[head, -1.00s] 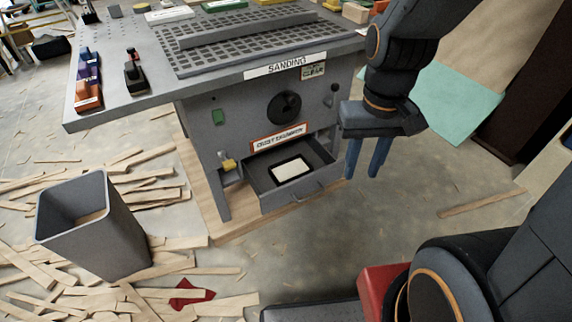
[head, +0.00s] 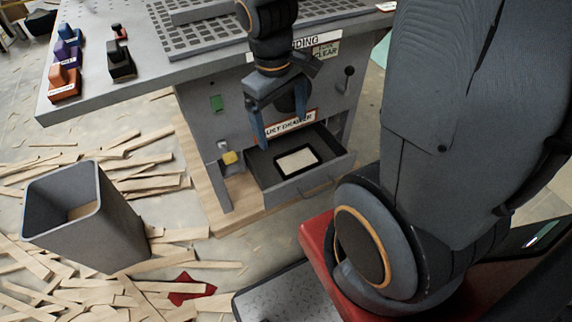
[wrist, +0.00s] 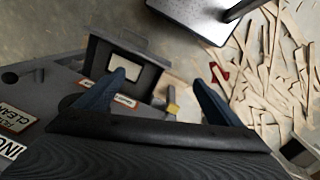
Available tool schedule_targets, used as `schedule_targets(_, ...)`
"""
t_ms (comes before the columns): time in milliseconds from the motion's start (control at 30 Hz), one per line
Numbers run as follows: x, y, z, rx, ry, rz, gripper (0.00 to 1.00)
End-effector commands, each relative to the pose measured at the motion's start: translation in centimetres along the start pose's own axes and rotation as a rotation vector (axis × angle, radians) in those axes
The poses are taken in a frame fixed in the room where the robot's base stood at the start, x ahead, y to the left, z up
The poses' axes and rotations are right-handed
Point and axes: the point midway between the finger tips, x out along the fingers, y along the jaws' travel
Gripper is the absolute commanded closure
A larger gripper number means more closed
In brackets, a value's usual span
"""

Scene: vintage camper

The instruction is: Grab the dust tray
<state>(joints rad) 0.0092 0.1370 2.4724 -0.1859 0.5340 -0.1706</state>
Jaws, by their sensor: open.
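The dust tray (head: 283,175) is a small black-rimmed tray with a pale filling. It lies inside the open dust drawer (head: 318,186) of the grey sanding table. My gripper (head: 282,140) is open and empty, above and behind the tray near the drawer label, with its blue fingers pointing down. In the wrist view, the tray (wrist: 133,84) shows at the upper left inside the drawer, beyond the left finger. My gripper (wrist: 165,85) has its fingers spread wide there, with nothing between them but floor and part of the table.
A grey bin (head: 88,220) stands on the floor at the left, among scattered wood strips. A red cloth (head: 190,289) lies near it. The sanding table (head: 150,90) carries several sanding blocks. A yellow knob (head: 230,157) is left of the drawer.

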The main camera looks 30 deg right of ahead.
Motion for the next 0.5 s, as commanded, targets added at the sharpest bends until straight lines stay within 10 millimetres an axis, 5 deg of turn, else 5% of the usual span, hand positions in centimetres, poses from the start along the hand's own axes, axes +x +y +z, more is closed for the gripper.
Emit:
schedule_targets(33, 3.6, 1.1, -1.8, -0.112, -0.013, 0.026, 0.03)
schedule_targets(300, 18.1, 6.8, -10.6, -0.833, -0.078, 0.150, 0.00)
schedule_targets(500, 27.1, 10.5, -12.9, -1.168, -0.195, 0.188, 0.00)
